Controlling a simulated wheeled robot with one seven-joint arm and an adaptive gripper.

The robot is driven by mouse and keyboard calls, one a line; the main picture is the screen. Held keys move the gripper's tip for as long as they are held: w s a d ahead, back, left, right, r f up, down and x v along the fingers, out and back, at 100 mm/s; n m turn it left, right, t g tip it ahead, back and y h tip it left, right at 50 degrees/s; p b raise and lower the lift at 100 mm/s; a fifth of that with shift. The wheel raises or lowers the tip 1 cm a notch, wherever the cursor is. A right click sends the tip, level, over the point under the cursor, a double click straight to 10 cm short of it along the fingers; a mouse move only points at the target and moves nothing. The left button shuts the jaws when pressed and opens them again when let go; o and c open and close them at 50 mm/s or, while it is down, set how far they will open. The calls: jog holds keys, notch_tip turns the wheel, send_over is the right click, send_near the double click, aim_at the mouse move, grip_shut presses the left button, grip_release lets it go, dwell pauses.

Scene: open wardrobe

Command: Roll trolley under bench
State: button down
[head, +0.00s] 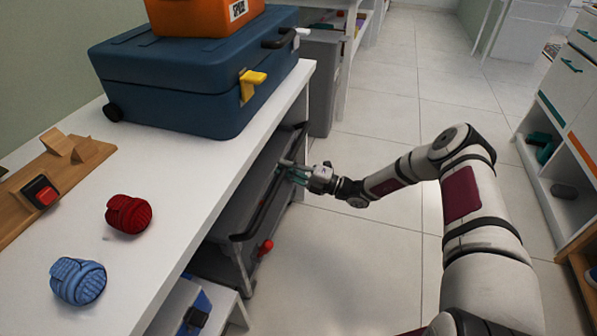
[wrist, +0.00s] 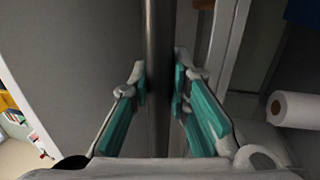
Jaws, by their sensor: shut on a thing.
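The grey trolley (head: 240,212) stands low under the white bench (head: 176,205), with its front side near the bench's front edge. A dark bar handle (head: 262,200) runs along its upper front. My gripper (head: 292,170) is at the far part of this handle, with its teal fingers around the bar. In the wrist view the dark bar (wrist: 157,80) passes between the two teal-padded fingers (wrist: 160,90), and the trolley's grey panel (wrist: 85,70) fills the left side. The trolley's far end and back are hidden by the bench top.
A blue toolbox (head: 190,75) with an orange case (head: 205,15) on it, a red roll (head: 128,214) and a blue roll (head: 78,281) stand on the bench. A white shelf unit (head: 560,190) is at right. The tiled floor (head: 350,255) between is clear.

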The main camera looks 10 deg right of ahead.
aim_at(277, 165)
jog(key=shift+x, duration=1.45)
jog(key=shift+w+f, duration=0.15)
jog(key=c, duration=1.5)
grip_release()
jog(key=shift+a, duration=0.1)
jog(key=shift+f, duration=0.1)
jog(key=v, duration=1.2)
